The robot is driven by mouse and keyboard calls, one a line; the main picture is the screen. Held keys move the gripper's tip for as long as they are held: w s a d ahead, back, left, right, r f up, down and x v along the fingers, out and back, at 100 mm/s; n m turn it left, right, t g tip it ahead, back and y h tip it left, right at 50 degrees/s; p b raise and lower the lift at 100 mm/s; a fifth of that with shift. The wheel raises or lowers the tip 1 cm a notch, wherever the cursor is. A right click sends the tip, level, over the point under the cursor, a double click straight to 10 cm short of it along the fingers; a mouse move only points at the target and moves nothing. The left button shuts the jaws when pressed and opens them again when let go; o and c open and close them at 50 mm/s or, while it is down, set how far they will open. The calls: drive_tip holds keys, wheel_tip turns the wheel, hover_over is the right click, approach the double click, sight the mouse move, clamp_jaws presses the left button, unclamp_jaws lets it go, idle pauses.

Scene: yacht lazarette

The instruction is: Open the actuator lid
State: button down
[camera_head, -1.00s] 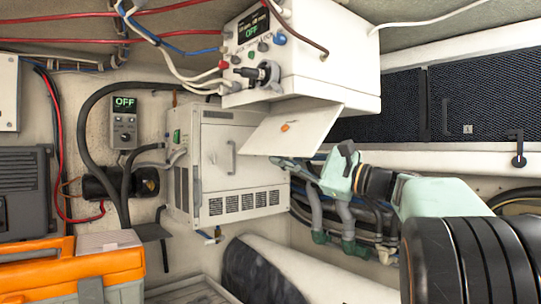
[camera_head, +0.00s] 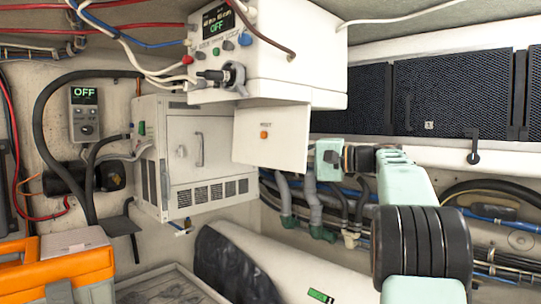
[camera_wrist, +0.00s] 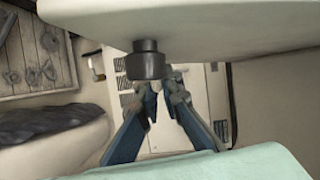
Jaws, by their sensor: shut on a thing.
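A white flat lid (camera_head: 268,148) with a small orange button hangs from the lower front of the white control unit (camera_head: 270,58), nearly upright. My gripper is just right of the lid in the head view; its fingers are hidden behind the lid there. In the wrist view my gripper (camera_wrist: 168,88) has its dark blue fingers drawn together, at the lower end of a dark round knob (camera_wrist: 148,62) under a white panel (camera_wrist: 210,22). I take this panel to be the lid; the exact contact with the knob is unclear.
A white vented cabinet (camera_head: 170,185) stands behind and left of the lid. Hoses and pipes (camera_head: 312,200) run below my wrist. An orange toolbox (camera_head: 60,270) is at lower left. Dark mesh panels (camera_head: 355,98) line the right wall. Loose cables cross above.

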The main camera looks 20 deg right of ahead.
drive_tip(key=shift+d, duration=0.1)
idle(0.3)
drive_tip(key=c, duration=2.1)
unclamp_jaws()
drive_tip(key=v, duration=1.2)
